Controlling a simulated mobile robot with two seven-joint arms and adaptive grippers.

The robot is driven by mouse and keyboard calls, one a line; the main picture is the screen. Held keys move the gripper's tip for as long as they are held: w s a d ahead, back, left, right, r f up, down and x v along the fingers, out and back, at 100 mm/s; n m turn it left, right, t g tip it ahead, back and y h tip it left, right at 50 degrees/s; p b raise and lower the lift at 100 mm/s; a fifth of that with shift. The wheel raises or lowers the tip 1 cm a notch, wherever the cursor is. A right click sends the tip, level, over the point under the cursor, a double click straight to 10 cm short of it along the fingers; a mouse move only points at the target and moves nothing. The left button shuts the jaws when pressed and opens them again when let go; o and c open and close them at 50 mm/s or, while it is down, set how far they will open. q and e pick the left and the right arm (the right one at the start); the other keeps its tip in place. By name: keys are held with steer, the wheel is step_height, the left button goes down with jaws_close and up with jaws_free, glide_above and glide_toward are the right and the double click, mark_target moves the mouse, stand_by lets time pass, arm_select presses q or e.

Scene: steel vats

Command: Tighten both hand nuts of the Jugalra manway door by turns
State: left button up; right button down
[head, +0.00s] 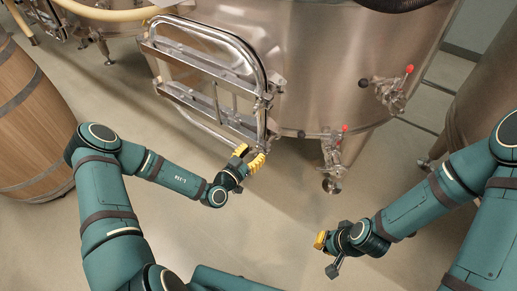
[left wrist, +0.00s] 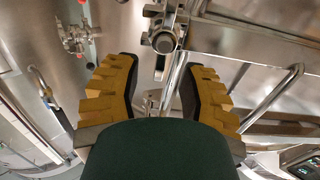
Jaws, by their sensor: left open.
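The manway door (head: 214,104) is a steel rectangular door on the front of a steel vat, with a tubular frame and crossbars. Small clamp fittings (head: 264,99) sit along its right edge; which are the hand nuts is too small to tell there. In the left wrist view a round metal hand nut (left wrist: 163,41) shows beyond the fingertips, roughly centred between them and apart from them. My left gripper (head: 249,158) is open and empty, just below the door's lower right corner; its yellow fingers also show in the left wrist view (left wrist: 158,72). My right gripper (head: 327,252) hangs away from the vat, over the floor, its jaw opening unclear.
The steel vat (head: 310,60) carries valves with red handles (head: 345,128) right of the door, standing out from its wall. A wooden barrel (head: 35,130) stands at the left. Another vat (head: 485,90) is at the right edge. The floor (head: 270,220) between my arms is clear.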

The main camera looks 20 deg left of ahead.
mark_target(257, 149)
arm_select(q)
steer(key=shift+x, duration=1.7)
jaws_close()
